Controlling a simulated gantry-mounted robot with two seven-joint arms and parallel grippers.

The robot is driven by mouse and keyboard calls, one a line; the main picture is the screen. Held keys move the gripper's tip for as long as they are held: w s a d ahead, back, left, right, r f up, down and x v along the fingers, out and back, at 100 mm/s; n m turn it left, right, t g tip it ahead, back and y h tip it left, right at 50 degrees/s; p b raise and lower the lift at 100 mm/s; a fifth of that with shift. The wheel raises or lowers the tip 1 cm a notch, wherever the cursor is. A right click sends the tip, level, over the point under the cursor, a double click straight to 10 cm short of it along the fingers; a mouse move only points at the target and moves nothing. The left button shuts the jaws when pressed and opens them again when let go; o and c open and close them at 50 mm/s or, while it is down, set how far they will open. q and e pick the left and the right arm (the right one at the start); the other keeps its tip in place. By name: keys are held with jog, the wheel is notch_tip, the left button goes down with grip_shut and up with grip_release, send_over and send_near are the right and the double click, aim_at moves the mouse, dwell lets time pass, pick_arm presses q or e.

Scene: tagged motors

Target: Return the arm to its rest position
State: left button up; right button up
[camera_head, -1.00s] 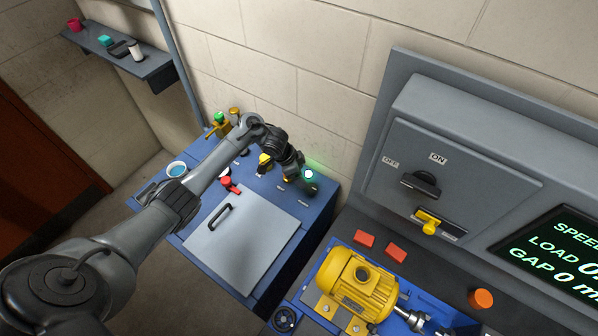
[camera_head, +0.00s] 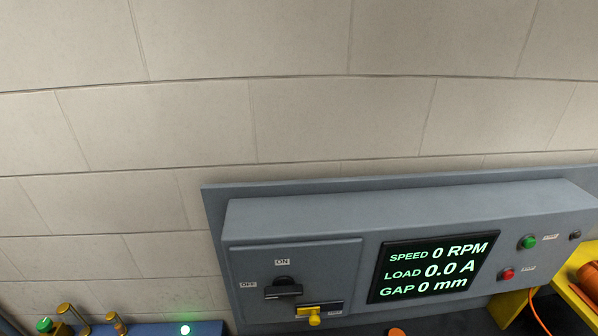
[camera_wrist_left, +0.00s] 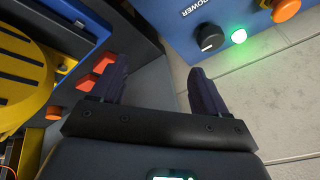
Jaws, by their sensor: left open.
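My left gripper (camera_wrist_left: 155,95) shows in the left wrist view with its two dark fingers spread apart and nothing between them. It hangs over the gap between the blue panel (camera_wrist_left: 177,35) marked POWER and the bench with the yellow motor (camera_wrist_left: 25,65). In the head view neither arm is in sight. My right gripper is in neither view.
The grey control box (camera_head: 250,225) has a dark rotary switch (camera_head: 283,288), a yellow latch (camera_head: 314,317) and a screen (camera_head: 432,268) reading 0 RPM, 0.0 A, 0 mm. A lit green lamp (camera_head: 185,329) shows at lower left. Red blocks (camera_wrist_left: 104,61) lie near the left finger.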

pick_arm(q)
jog(key=s+d+r+n+p, duration=0.1)
jog(key=s+r, duration=0.3)
jog(key=s, duration=0.4)
jog(key=s+d+r+n+g+p, duration=0.1)
jog(key=s+d+r+n, duration=0.1)
jog(key=s+d+r, duration=0.2)
jog(key=s+d+r+n+p, duration=0.1)
jog(key=s+d+r+n, duration=0.1)
jog(key=s+r, duration=0.4)
jog(key=s+d, duration=0.1)
jog(key=s, duration=0.4)
jog(key=shift+s+r+n+g, duration=0.2)
jog(key=shift+s+n+g, duration=0.1)
jog(key=shift+s, duration=0.05)
